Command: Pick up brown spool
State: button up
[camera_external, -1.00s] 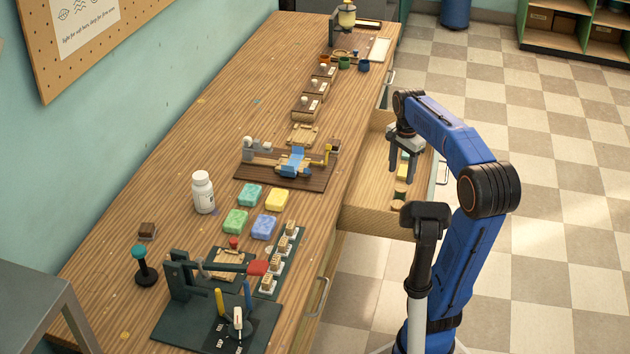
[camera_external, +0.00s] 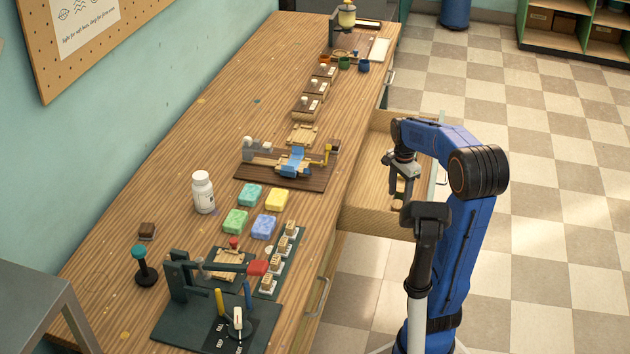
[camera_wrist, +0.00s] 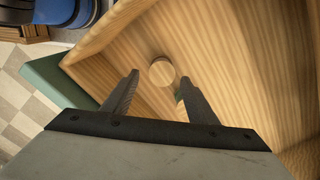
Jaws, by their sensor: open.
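A round, light-brown wooden spool end (camera_wrist: 162,72) shows in the wrist view, standing in the open drawer. It lies between the tips of my gripper (camera_wrist: 159,77), which is open, with a finger on each side and gaps beside the spool. In the external view my gripper (camera_external: 401,190) points down into the drawer and hides much of what lies there.
The drawer (camera_external: 372,221) has raised wooden walls close around my gripper. The workbench (camera_external: 190,130) beside it holds a white bottle (camera_external: 203,192), several coloured soaps (camera_external: 276,199) and a lever press (camera_external: 215,275). The drawer floor right of the spool is bare.

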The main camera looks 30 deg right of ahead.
aim_at(398, 204)
jog(key=shift+w+f, duration=0.15)
jog(key=shift+f, duration=2.75)
jog(key=c, duration=1)
jog(key=shift+r, duration=0.15)
